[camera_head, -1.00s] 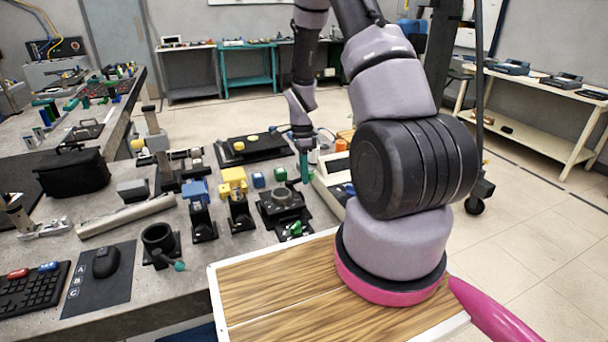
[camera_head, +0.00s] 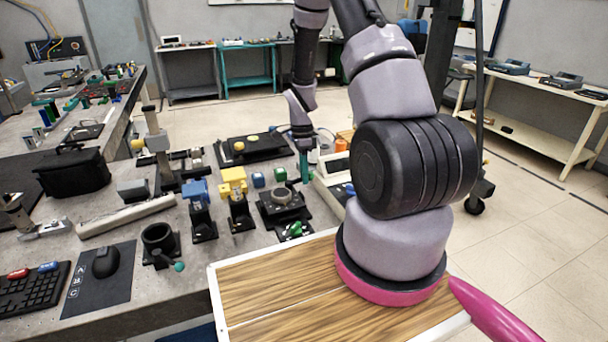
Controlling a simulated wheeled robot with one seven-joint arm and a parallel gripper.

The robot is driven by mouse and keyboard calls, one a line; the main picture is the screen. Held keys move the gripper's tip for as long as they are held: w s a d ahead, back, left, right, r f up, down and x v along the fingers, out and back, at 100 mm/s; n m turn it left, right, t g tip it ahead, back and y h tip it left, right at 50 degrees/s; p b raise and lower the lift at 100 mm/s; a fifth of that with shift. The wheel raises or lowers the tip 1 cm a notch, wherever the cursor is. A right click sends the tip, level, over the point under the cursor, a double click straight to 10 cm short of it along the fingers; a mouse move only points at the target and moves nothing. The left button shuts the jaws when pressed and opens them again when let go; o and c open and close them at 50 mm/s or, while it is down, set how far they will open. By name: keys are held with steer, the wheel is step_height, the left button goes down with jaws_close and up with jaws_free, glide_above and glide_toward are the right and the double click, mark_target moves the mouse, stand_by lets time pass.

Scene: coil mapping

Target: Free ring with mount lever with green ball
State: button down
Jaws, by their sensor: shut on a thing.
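A black square mount (camera_head: 270,212) with a grey ring (camera_head: 284,195) at its top stands near the front edge of the grey bench. A bright green part (camera_head: 295,229), perhaps the lever's green ball, shows at the mount's front right. My gripper (camera_head: 304,180) points down just behind and right of the ring. It is shut around an upright teal piece (camera_head: 304,164); I cannot tell whether this belongs to the mount. Another black round mount (camera_head: 158,241) at the front left has a lever with a teal-green ball (camera_head: 179,266).
Blue (camera_head: 196,190) and yellow (camera_head: 233,178) parts on black stands are left of the ring mount. Small blue and green cubes sit behind it. A white-edged wooden board (camera_head: 280,285) is in front. A mouse (camera_head: 106,262) and keyboard (camera_head: 35,285) lie front left.

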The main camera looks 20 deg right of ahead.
steer(key=shift+w, duration=0.15)
stand_by(0.4)
steer(key=n, duration=0.1)
steer(key=w+n, duration=0.1)
steer(key=n, duration=0.1)
steer(key=n+h, duration=0.1)
steer(key=shift+w+a+n, duration=0.15)
steer(key=shift+w+n, duration=0.15)
steer(key=shift+w, duration=0.1)
steer(key=shift+w+a+n+h, duration=0.25)
steer(key=shift+w+n, duration=0.2)
steer(key=shift+n, duration=0.75)
steer(key=shift+w+a+n+h, duration=0.2)
steer(key=shift+w+n, duration=0.25)
steer(key=shift+n, duration=0.75)
steer(key=shift+a, duration=0.1)
steer(key=c, duration=0.8)
jaws_free()
steer(key=shift+r, duration=0.1)
steer(key=v, duration=1)
steer(key=shift+s+r, duration=0.2)
steer(key=shift+r, duration=0.2)
